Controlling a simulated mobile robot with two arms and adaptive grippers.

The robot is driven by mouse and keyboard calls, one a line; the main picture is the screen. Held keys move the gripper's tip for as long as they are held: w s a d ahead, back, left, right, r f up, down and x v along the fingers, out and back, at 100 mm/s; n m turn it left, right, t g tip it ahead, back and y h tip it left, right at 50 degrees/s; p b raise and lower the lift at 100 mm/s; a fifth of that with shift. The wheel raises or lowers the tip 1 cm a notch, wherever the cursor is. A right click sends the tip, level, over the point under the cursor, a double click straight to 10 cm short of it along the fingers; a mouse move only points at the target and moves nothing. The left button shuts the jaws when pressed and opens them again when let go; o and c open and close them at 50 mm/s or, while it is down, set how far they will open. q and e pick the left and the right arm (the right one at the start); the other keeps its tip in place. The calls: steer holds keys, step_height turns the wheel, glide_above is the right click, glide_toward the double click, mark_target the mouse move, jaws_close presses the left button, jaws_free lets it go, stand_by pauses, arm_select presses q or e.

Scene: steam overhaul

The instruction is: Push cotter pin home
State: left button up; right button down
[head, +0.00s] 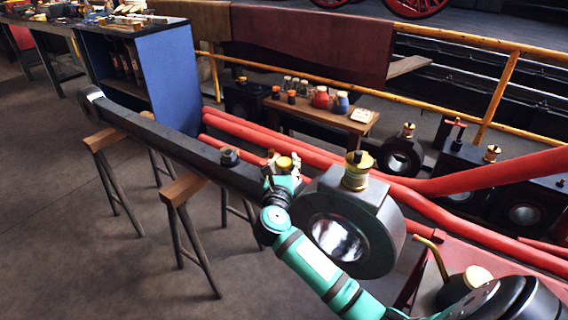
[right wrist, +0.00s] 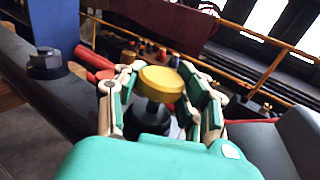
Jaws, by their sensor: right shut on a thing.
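A long dark connecting rod (head: 190,148) lies across trestles, with a big round eye end (head: 352,228) at its near right. My right gripper (head: 284,166) is at the rod beside this end, its fingers closed around a gold-capped piece (head: 285,162). In the right wrist view the gripper (right wrist: 159,72) has fingers on both sides of the round gold cap (right wrist: 162,84), which sits on a dark stem. The stem's lower part is hidden, and I cannot tell whether it is the cotter pin. My left gripper is not in view.
A brass oil cup (head: 358,170) stands on the eye end. A dark nut (head: 229,157) sits on the rod. Red pipes (head: 440,212) run behind it. A wooden table (head: 330,118) with jars and a blue cabinet (head: 170,75) stand farther back. The floor at left is clear.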

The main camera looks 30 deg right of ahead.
steer(key=shift+s+a+f, duration=0.15)
steer(key=shift+a+f, duration=0.05)
steer(key=shift+f, duration=0.4)
steer(key=c, duration=1.1)
jaws_free()
steer(key=o, duration=0.4)
steer(key=shift+r, duration=0.3)
steer(key=v, duration=1.2)
steer(key=shift+d, duration=0.1)
